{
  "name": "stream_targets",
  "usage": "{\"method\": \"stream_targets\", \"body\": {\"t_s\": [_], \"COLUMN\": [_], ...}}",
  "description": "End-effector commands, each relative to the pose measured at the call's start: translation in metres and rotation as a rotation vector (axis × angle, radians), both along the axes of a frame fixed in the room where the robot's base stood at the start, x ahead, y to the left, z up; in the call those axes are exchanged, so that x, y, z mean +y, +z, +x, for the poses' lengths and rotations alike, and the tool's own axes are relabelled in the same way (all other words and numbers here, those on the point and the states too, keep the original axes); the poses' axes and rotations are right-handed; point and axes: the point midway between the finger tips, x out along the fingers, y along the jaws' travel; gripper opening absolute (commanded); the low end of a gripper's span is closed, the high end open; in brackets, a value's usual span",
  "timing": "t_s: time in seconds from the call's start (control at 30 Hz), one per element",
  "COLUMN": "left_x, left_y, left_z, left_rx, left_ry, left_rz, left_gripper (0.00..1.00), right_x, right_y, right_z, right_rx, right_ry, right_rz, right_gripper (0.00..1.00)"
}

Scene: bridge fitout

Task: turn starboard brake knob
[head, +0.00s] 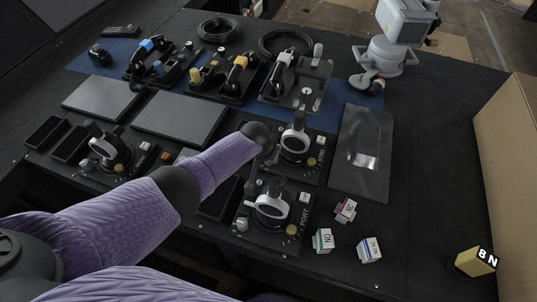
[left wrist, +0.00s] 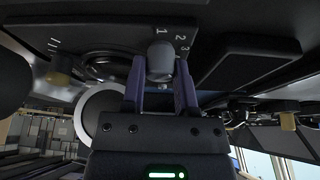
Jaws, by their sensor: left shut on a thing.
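The starboard winch-like unit (head: 295,142), with a white ring and black handle, stands on a dark panel behind the unit marked PORT (head: 271,208). My left arm reaches across the table, and its gripper (head: 266,155) is at the left side of the starboard unit. In the left wrist view, my left gripper (left wrist: 160,88) is shut on a grey rounded knob (left wrist: 160,58), one finger on each side. The numerals 1, 2 and 3 show beside the knob. In the head view my wrist hides the knob. My right gripper is not in view.
A grey plate (head: 362,180) lies right of the units. Several small labelled boxes (head: 345,210) and a yellow block (head: 476,262) are at the front right. A cardboard box (head: 510,150) stands at the right edge. Handsets (head: 240,70) and coiled cables (head: 285,42) lie at the back.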

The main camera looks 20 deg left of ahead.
Motion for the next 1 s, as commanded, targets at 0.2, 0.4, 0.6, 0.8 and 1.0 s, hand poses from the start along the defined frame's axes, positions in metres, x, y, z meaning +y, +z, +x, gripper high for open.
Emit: {"method": "stream_targets", "body": {"t_s": [0.2,0.4,0.6,0.8,1.0], "left_x": [0.0,0.0,0.001,0.002,0.005], "left_y": [0.0,0.0,0.01,0.052,0.085], "left_z": [0.001,0.0,-0.002,-0.017,-0.032], "left_rx": [-0.002,-0.001,-0.002,-0.003,-0.003], "left_ry": [-0.001,-0.001,-0.001,-0.003,-0.002], "left_rz": [-0.001,-0.001,-0.001,-0.002,-0.001], "left_gripper": [0.44,0.52,0.52,0.52,0.52], "right_x": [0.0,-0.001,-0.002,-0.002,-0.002], "right_y": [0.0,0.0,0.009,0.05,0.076], "right_z": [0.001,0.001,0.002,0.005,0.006], "right_rx": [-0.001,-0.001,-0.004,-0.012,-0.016], "right_ry": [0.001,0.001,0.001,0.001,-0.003], "right_rz": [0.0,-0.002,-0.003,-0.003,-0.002], "right_gripper": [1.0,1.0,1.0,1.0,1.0]}}
